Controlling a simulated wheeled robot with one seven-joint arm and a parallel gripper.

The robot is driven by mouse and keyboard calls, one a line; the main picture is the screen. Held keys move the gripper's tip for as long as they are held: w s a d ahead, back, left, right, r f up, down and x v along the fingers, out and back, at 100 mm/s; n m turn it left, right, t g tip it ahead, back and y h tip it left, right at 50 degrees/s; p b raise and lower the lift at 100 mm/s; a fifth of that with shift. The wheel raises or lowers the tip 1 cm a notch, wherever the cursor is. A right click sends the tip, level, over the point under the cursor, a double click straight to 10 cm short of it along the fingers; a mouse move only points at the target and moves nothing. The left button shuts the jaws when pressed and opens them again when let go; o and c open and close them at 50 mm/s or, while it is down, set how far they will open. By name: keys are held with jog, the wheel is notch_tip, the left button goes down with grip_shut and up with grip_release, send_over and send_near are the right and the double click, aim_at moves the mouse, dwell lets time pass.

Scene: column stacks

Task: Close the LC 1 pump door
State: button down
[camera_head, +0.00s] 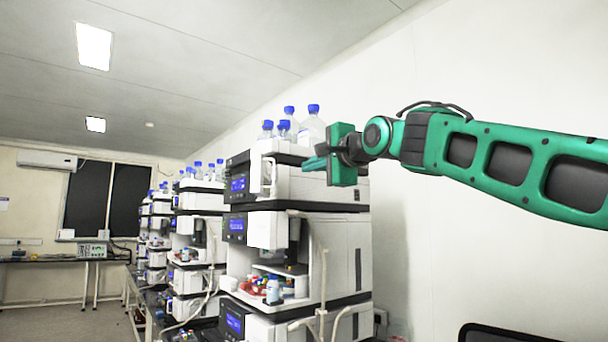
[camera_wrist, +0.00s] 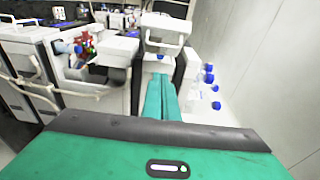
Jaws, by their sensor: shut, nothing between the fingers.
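The nearest instrument stack (camera_head: 340,250) has several white modules with dark displays. Its upper module (camera_head: 330,188) has a white front panel (camera_head: 262,172) with a handle-like edge. A white panel (camera_head: 267,229) juts out from the module below. I cannot tell for sure which is the LC 1 pump door. My gripper (camera_head: 314,163) is shut and empty, in front of the stack's upper module near its top in the head view. In the wrist view, my shut teal fingers (camera_wrist: 160,82) point towards a white panel with a frame-like opening (camera_wrist: 166,30); contact cannot be told.
Bottles with blue caps (camera_head: 313,125) stand on top of the stack, and also show close to the fingers' right in the wrist view (camera_wrist: 209,78). An open bay with small coloured items (camera_head: 272,288) and white tubing (camera_head: 323,285) lies lower. More stacks (camera_head: 197,240) stand behind.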

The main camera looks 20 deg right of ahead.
jog(key=w+a, duration=0.4)
jog(key=w, duration=0.6)
jog(key=shift+f, duration=0.15)
